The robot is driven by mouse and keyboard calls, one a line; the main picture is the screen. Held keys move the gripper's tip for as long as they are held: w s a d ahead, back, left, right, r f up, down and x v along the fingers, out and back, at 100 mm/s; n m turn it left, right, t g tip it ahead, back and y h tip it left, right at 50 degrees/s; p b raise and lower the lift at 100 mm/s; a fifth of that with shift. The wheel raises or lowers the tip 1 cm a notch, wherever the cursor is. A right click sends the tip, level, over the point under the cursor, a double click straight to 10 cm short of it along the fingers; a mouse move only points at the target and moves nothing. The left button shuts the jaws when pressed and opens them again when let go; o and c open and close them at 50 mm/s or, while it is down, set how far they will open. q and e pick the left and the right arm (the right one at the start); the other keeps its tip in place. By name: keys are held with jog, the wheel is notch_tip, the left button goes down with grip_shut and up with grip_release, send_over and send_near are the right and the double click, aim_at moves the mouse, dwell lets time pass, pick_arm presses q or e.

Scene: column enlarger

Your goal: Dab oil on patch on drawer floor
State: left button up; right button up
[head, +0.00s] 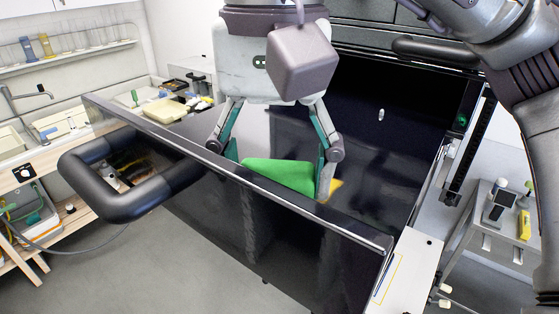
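The open drawer has a glossy dark front panel (290,235) and a large black handle (130,205). My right gripper (280,172) reaches down into the drawer behind the front panel. Its fingers are spread wide, against the two ends of a bright green pad (277,174), and it appears to hold the pad. The front panel's top edge hides the pad's lower part and the fingertips. A small yellow area (336,185) shows just right of the right finger, low in the drawer; most of it is hidden. My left gripper is out of view.
A small white object (381,115) shows against the drawer's dark interior. A trolley (480,215) with a yellow item (524,225) stands at the right. A bench (60,165) and glassware shelf (70,55) line the left. Floor is clear at lower left.

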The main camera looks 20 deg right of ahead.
aim_at(276, 171)
jog(key=shift+r, duration=3.55)
jog(key=o, duration=0.8)
jog(key=c, duration=0.8)
